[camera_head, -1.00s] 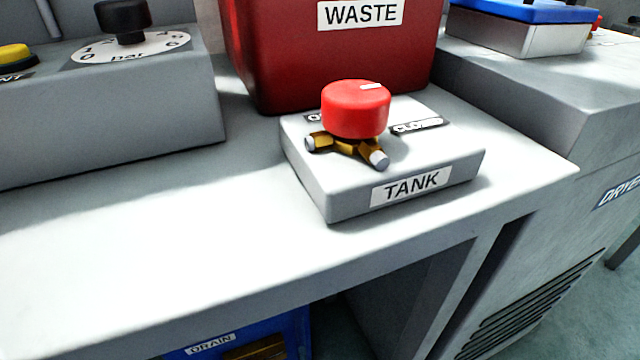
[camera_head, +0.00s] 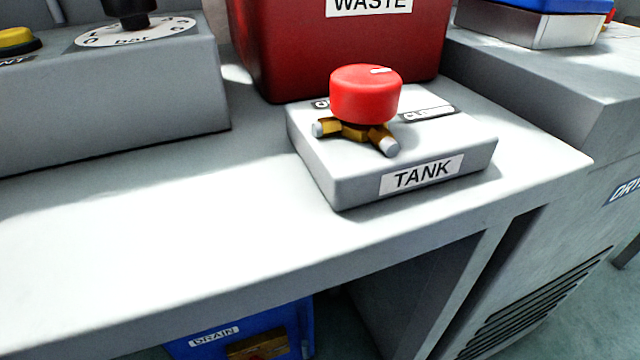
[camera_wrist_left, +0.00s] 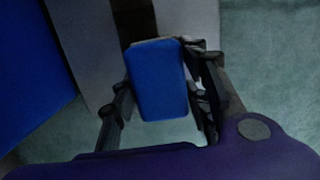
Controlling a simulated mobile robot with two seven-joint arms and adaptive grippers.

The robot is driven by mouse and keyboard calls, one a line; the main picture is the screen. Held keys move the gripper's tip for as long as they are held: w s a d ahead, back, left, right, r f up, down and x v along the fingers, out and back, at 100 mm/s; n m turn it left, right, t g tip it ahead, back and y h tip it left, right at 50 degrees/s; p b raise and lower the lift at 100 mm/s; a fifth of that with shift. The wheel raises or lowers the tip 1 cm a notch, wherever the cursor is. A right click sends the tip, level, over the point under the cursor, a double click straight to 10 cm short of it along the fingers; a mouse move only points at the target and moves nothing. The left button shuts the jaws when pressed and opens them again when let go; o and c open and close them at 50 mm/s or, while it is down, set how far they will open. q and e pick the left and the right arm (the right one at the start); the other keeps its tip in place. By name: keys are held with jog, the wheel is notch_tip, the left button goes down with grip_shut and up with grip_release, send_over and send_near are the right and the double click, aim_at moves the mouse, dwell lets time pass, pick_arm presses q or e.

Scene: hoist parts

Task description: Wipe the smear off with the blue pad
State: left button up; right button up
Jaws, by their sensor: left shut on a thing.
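The blue pad (camera_wrist_left: 158,80) is between the fingers of my left gripper (camera_wrist_left: 160,95) in the left wrist view. The gripper is shut on it, and the pad faces the camera. Neither gripper shows in the head view. No smear can be made out in either view. My right gripper is not in view.
The grey bench top (camera_head: 120,250) is bare at front left. On it stand the TANK valve block (camera_head: 350,180) with a red knob (camera_head: 366,95), the red WASTE bin (camera_head: 330,50) and a grey gauge box (camera_head: 110,100). A blue DRAIN box (camera_head: 240,335) sits below the bench.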

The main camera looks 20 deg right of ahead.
pick_arm(q)
jog(key=shift+f+b, duration=0.35)
jog(key=shift+f, duration=0.05)
jog(key=d+p, duration=0.1)
jog(key=d, duration=0.6)
jog(key=shift+s+d+r, duration=0.1)
jog(key=shift+d, duration=0.1)
jog(key=d, duration=0.7)
jog(key=shift+s+b, duration=0.15)
jog(key=shift+b, duration=0.2)
jog(key=shift+s+d+b, duration=0.1)
jog(key=shift+d+b, duration=0.5)
jog(key=shift+d, duration=2.95)
